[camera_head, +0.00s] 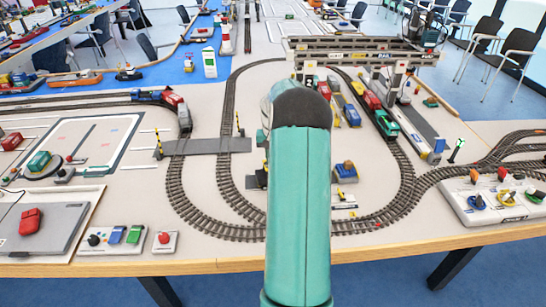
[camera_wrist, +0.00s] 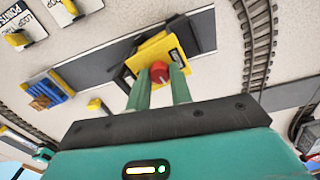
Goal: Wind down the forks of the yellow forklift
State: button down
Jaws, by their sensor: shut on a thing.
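The yellow forklift (camera_wrist: 146,52) is in the upper middle of the wrist view, on a dark grey strip. A red knob (camera_wrist: 159,70) sits on its near side. My gripper (camera_wrist: 160,82) reaches it from below in the picture; its two green fingers are shut on the red knob, one on each side. A dark part shows beyond the yellow body, but I cannot make out the forks or their height. In the head view my green arm hides the gripper and most or all of the forklift.
A blue and yellow vehicle with a brown load (camera_wrist: 40,102) stands left of the forklift; it also shows in the head view (camera_head: 346,171). Curved railway track (camera_head: 185,205) loops around the area. A gantry crane (camera_head: 362,50) stands behind. A control panel (camera_head: 505,200) is at right.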

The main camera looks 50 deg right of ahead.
jog(key=c, duration=1.2)
grip_release()
jog(key=shift+c, duration=0.2)
notch_tip(320, 180, up, 14)
